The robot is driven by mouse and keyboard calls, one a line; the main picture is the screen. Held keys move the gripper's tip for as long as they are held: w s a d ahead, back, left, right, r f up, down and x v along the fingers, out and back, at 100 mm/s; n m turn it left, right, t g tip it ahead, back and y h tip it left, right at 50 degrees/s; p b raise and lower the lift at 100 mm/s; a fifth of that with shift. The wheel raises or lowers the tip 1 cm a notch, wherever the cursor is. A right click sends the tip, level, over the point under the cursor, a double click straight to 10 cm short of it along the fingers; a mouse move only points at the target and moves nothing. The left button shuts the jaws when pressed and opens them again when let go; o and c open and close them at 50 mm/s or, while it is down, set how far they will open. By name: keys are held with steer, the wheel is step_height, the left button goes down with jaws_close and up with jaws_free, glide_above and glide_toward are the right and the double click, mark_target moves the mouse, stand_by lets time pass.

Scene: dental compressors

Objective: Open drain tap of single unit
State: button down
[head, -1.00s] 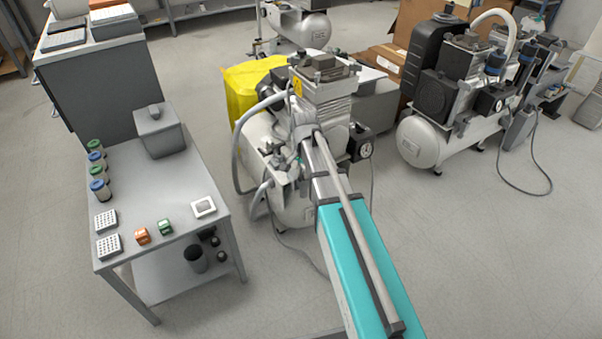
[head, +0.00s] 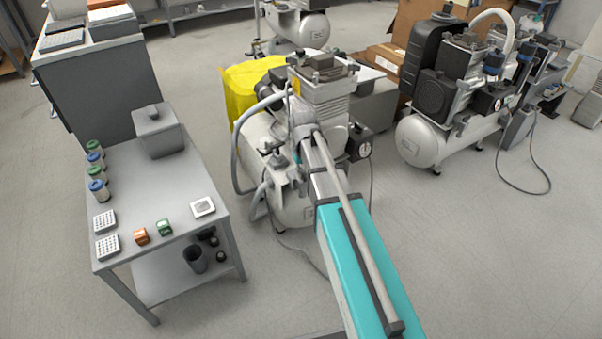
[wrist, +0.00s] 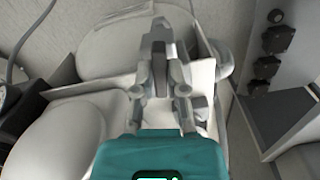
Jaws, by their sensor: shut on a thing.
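The single compressor unit (head: 325,95) stands mid-floor in the head view, with a grey motor head on a white tank. My arm reaches across its front, and my gripper is mostly hidden there behind the arm. In the wrist view my gripper (wrist: 160,28) points away from the camera, its fingers close together low beside the white tank (wrist: 60,145). The fingers are shut on a small part, which I take to be the drain tap. The tap is hidden between the fingers, so its handle position cannot be told.
A grey side table (head: 165,205) with jars and small blocks stands at the left. Hoses (head: 236,150) loop beside the unit. A yellow cover (head: 245,85) is behind it. Another compressor (head: 425,140) stands at the right. Floor between them is open.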

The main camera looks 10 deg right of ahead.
steer(key=shift+w+n, duration=0.2)
steer(key=shift+n, duration=0.9)
steer(key=c, duration=0.7)
jaws_free()
steer(key=shift+s, duration=0.1)
steer(key=shift+s+r, duration=0.15)
steer(key=shift+s, duration=0.1)
steer(key=s+r+m+p, duration=0.2)
steer(key=s+r+p, duration=0.1)
steer(key=s, duration=0.5)
steer(key=s+r+m+p, duration=0.2)
steer(key=s+p, duration=0.1)
steer(key=s, duration=0.6)
steer(key=r+p, duration=1.2)
steer(key=w+r+p, duration=0.1)
steer(key=r+p, duration=1.1)
steer(key=r, duration=0.1)
steer(key=r+p, duration=1.2)
steer(key=p, duration=0.1)
steer(key=shift+w+a+r, duration=0.2)
steer(key=shift+r, duration=0.2)
